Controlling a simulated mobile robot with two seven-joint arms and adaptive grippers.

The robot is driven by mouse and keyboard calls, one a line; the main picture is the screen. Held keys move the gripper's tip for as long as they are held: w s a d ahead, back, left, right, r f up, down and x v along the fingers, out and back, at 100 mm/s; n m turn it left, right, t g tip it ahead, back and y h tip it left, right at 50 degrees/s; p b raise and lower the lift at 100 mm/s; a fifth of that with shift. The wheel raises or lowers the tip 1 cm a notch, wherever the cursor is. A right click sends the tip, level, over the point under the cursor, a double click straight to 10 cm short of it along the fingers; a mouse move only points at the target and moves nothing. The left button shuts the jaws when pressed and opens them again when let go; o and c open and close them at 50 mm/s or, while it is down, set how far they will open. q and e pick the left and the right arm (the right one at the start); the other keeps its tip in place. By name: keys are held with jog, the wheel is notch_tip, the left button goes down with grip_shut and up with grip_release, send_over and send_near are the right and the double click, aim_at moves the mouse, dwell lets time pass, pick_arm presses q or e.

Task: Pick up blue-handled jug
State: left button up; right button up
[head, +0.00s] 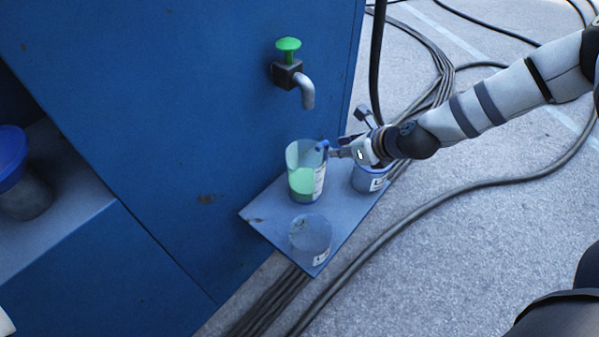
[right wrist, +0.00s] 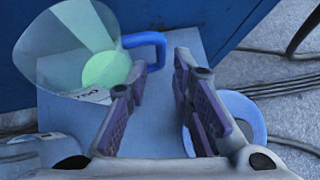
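The blue-handled jug (head: 301,186) is clear, with green liquid in its lower part. It stands upright on a small blue shelf (head: 262,218) below a tap. Its blue handle (right wrist: 157,42) faces my right gripper and lies just ahead of the fingertips in the right wrist view. My right gripper (right wrist: 160,66) is open and empty, its two fingers apart on the near side of the handle. In the head view the right gripper (head: 334,151) is beside the jug's handle side, partly covering the handle. My left gripper is not in view.
A blue-rimmed container (head: 371,181) stands under my right gripper. A clear cup (head: 310,240) stands on the shelf's front part. The tap (head: 307,92) with a green knob (head: 288,44) is above the jug. Black cables (head: 440,193) cross the floor.

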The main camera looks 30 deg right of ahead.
jog(key=b+x, duration=0.1)
jog(key=x, duration=0.6)
jog(key=shift+w+f, duration=0.2)
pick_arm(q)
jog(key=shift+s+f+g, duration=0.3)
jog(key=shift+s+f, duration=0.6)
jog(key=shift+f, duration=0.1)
pick_arm(e)
jog(key=shift+r, duration=0.15)
grip_shut()
